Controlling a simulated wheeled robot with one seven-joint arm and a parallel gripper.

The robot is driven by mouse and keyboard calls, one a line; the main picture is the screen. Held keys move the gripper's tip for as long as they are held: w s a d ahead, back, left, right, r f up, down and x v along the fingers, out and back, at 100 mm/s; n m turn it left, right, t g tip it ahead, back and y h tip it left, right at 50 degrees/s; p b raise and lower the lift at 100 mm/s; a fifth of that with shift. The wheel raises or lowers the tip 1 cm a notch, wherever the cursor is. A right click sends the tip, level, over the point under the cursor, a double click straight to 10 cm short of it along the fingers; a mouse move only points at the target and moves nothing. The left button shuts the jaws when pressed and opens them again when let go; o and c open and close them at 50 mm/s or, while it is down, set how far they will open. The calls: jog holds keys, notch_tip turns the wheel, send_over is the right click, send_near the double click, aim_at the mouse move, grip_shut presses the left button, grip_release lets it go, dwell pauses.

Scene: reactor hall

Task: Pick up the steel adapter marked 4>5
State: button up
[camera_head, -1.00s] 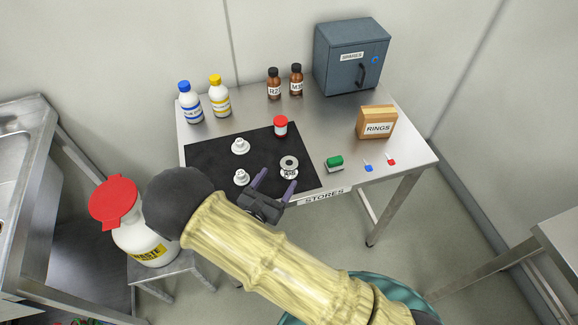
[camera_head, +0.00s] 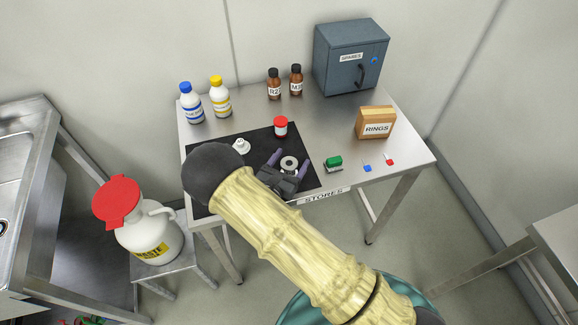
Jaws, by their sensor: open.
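A steel adapter (camera_head: 289,163) with a round flange and a dark centre hole stands on the black mat (camera_head: 203,154). My gripper (camera_head: 289,160) is open, with its two purple fingers on either side of this adapter; I cannot tell whether they touch it. Another pale steel adapter (camera_head: 241,145) stands on the mat to the left, above my wrist in the picture. A further adapter seen earlier is now hidden behind my arm. No 4>5 marking is readable on any adapter.
A red-capped jar (camera_head: 281,126) stands behind the adapters. A green block (camera_head: 334,164), blue (camera_head: 367,168) and red (camera_head: 390,161) small items and the RINGS box (camera_head: 376,122) are to the right. Bottles and the grey SPARES cabinet (camera_head: 350,58) stand behind. The WASTE container (camera_head: 148,240) is left.

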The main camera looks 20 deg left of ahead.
aim_at(292, 158)
jog(key=shift+w+d, duration=0.1)
jog(key=shift+w, duration=0.55)
jog(key=shift+c, duration=0.2)
jog(key=shift+r, duration=0.1)
jog(key=c, duration=1.1)
jog(key=shift+c, duration=0.2)
notch_tip(292, 158, up, 10)
jog(key=shift+b, duration=0.3)
